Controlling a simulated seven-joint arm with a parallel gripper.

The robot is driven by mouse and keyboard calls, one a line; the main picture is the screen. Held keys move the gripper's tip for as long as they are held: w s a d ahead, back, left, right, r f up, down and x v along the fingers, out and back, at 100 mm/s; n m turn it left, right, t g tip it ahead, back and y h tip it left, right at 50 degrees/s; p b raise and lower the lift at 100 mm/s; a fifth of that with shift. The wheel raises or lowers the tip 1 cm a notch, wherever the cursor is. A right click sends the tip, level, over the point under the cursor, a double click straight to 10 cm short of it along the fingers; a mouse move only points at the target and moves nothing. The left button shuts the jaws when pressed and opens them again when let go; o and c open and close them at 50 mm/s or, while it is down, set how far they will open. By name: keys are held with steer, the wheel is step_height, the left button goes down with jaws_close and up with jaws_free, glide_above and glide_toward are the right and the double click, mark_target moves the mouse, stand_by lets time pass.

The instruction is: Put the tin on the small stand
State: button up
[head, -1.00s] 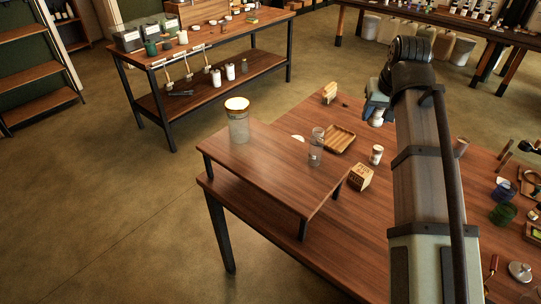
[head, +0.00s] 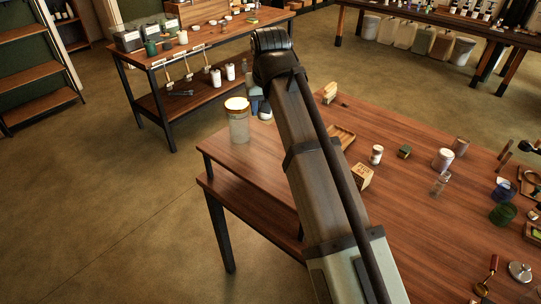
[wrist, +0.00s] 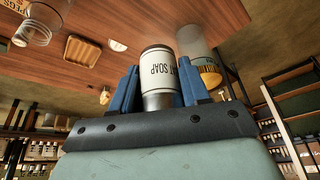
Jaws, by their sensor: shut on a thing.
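The tin, white with a dark "OAT SOAP" label and metallic ends, is held between the blue fingers of my gripper; in the wrist view the tin (wrist: 158,72) stands in line with the fingers. My gripper (wrist: 158,88) is shut on it.
A wooden block (head: 362,177), a small white jar (head: 376,155) and a partly covered wooden tray (head: 345,136) lie to the right.

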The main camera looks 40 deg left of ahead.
glide_above(265, 155)
steer(key=s+d, duration=0.1)
step_height(265, 155, down, 5)
steer(key=shift+d+f, duration=0.15)
steer(key=shift+f, duration=4.85)
steer(key=shift+f, duration=0.15)
steer(key=o, duration=1.1)
steer(key=shift+c, duration=0.2)
steer(key=v, duration=1.2)
